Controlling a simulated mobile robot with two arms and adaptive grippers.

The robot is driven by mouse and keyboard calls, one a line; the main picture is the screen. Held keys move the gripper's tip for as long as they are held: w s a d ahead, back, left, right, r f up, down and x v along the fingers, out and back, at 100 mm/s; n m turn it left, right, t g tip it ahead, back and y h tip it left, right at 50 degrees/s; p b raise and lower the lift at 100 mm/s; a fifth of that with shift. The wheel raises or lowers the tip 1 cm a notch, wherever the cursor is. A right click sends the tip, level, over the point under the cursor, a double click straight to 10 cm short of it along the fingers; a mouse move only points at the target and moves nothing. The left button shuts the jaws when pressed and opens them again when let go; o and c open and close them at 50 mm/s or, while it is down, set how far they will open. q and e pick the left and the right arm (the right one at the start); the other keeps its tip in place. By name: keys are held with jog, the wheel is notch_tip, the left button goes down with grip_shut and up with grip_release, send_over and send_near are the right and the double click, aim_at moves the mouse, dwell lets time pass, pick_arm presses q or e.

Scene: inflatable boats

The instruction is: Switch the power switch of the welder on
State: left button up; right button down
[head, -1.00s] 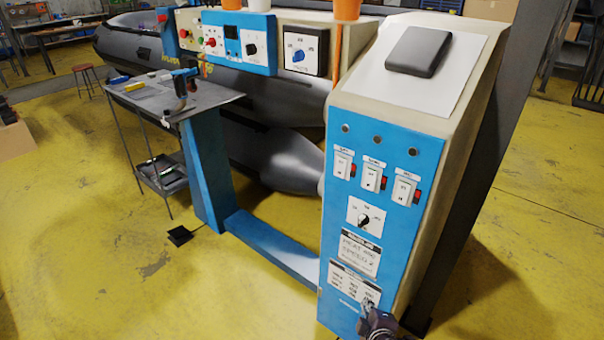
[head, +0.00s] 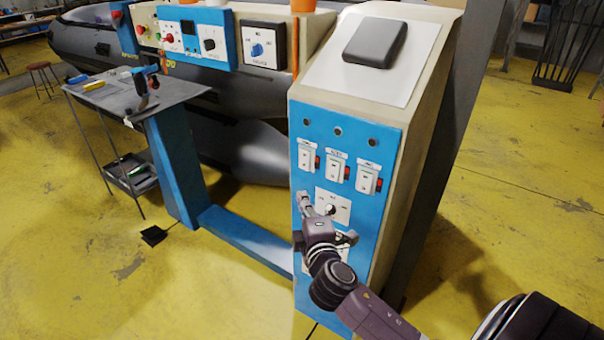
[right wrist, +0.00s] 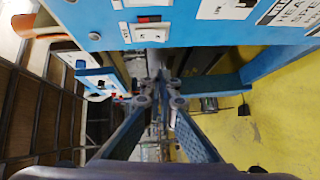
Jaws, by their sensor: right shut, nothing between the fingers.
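The welder (head: 415,120) is a tall cabinet with a blue front panel. Three white switches with red side parts sit in a row: left (head: 306,158), middle (head: 337,171) and right (head: 368,182). Their labels are too small to read, so I cannot tell which is power. My right gripper (head: 304,197) is shut and empty, just below the left switch in the picture. In the right wrist view its fingertips (right wrist: 156,82) meet near a white switch (right wrist: 149,33) at the top. Contact with the panel cannot be told. My left gripper is not in view.
A rotary knob (head: 331,209) on a white plate is close beside my right gripper. A grey side table (head: 140,95) with tools stands left. A blue control box (head: 190,35) is behind. Yellow floor is clear at the right.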

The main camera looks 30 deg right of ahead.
jog(key=p, duration=0.2)
send_near(301, 166)
jog(key=w+a, duration=0.2)
jog(key=w, duration=0.2)
jog(key=d, duration=0.2)
jog(key=w+d, duration=0.1)
jog(key=d, duration=0.1)
jog(key=shift+w+f+p, duration=0.2)
jog(key=shift+p, duration=0.1)
